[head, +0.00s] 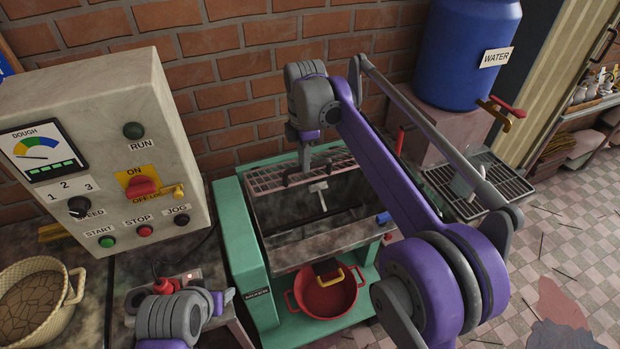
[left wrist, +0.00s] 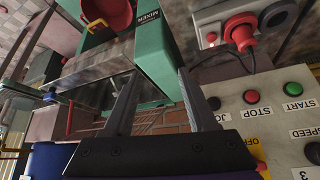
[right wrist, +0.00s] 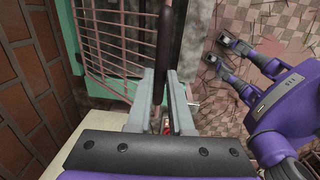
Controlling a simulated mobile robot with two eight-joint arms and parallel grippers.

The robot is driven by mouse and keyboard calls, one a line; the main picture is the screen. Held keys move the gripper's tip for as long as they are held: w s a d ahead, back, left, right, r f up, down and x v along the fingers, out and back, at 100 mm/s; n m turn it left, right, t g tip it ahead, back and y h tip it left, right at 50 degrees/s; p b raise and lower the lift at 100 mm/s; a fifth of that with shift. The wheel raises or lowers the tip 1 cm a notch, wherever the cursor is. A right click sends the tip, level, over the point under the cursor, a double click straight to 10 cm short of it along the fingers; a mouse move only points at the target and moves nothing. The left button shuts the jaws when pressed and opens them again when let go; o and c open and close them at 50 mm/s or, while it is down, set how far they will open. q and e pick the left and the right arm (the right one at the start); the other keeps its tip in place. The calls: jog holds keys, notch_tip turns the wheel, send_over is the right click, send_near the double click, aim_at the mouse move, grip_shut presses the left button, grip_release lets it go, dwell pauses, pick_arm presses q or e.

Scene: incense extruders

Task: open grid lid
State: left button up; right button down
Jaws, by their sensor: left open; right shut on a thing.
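The pink grid lid (head: 270,178) is at the back of the green mixer (head: 250,262), above the rear of its grey trough (head: 300,232). It looks raised at the rear, and the front of the trough is uncovered, with a shaft inside. The right wrist view shows the lid's bars (right wrist: 92,45) beside my gripper. My right gripper (right wrist: 163,78) is shut on the lid's dark handle (right wrist: 163,35); in the head view this gripper (head: 305,165) is over the lid, its grip partly hidden. My left gripper (left wrist: 157,75) is open and empty, between mixer and control box.
The control box (head: 90,150) stands left of the mixer, with a woven basket (head: 78,285) in front. A red pot (head: 328,296) sits under the trough. A blue water barrel (head: 455,50) and a drain grate (head: 478,185) are at right. A brick wall (head: 230,60) closes the back.

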pick_arm(q)
jog(key=shift+w+r, duration=0.2)
jog(key=shift+r, duration=0.05)
dwell(0.4)
